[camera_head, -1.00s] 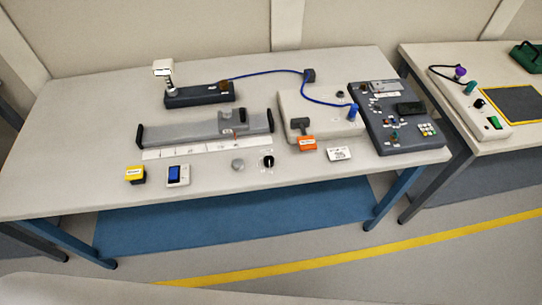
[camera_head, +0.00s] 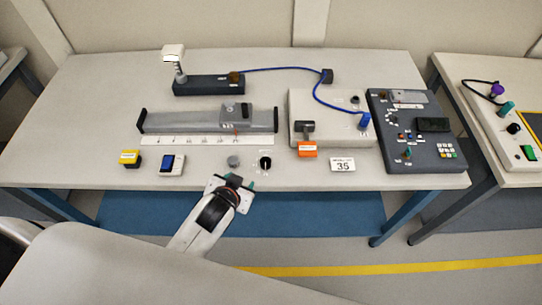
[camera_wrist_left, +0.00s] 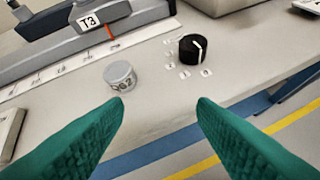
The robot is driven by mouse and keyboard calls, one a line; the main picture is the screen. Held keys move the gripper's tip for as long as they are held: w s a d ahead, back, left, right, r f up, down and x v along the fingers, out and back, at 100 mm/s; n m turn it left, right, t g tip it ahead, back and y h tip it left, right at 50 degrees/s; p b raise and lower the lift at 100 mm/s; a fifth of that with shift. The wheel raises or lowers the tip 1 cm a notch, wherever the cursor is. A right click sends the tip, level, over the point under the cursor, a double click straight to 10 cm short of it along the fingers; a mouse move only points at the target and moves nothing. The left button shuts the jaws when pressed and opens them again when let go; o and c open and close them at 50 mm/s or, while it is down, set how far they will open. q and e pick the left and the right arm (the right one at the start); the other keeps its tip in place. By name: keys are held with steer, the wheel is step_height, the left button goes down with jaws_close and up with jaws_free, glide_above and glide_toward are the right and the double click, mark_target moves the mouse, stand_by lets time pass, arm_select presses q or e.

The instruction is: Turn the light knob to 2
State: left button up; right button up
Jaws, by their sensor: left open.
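A black round knob (camera_head: 265,162) with a white pointer line stands near the front edge of the table (camera_head: 90,100). In the left wrist view the knob (camera_wrist_left: 192,50) has small numbered labels around its near and left side; I cannot surely read which one its line marks. My left gripper (camera_head: 236,182) is at the table's front edge, just left of and nearer than the knob. In the left wrist view its green fingers (camera_wrist_left: 160,102) are apart and empty, with the knob ahead and slightly right, not touched. My right gripper is not in view.
A small grey cylinder (camera_wrist_left: 120,77) stands left of the knob, close ahead of the fingers. A grey rail with a slider (camera_head: 190,121) lies behind. An orange-labelled lever (camera_head: 306,147) and a "35" card (camera_head: 342,164) are to the right. A blue-screened meter (camera_head: 171,165) is to the left.

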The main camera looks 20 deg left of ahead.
arm_select(q)
steer(key=w+d+r+m+t+h, duration=0.25)
steer(key=w+d+r+t, duration=0.2)
steer(key=r, duration=0.35)
steer(key=w+d+r+m+t+h, duration=0.2)
steer(key=w+d+r+t+h, duration=0.15)
steer(key=w+r, duration=0.35)
steer(key=s+d+r+m+g+h, duration=0.1)
steer(key=d+r+m+g+h, duration=0.1)
steer(key=d+r+m+h, duration=0.7)
steer(key=s+d+f+m+g+h, duration=0.2)
steer(key=s+d+m+g+h, duration=0.2)
steer(key=d+m+g, duration=0.45)
steer(key=m+g+y, duration=0.1)
steer(key=g+y, duration=0.6)
steer(key=y, duration=1.1)
glide_toward(265, 160)
step_height(265, 160, down, 9)
steer(key=shift+d+p, duration=0.1)
steer(key=shift+p, duration=0.9)
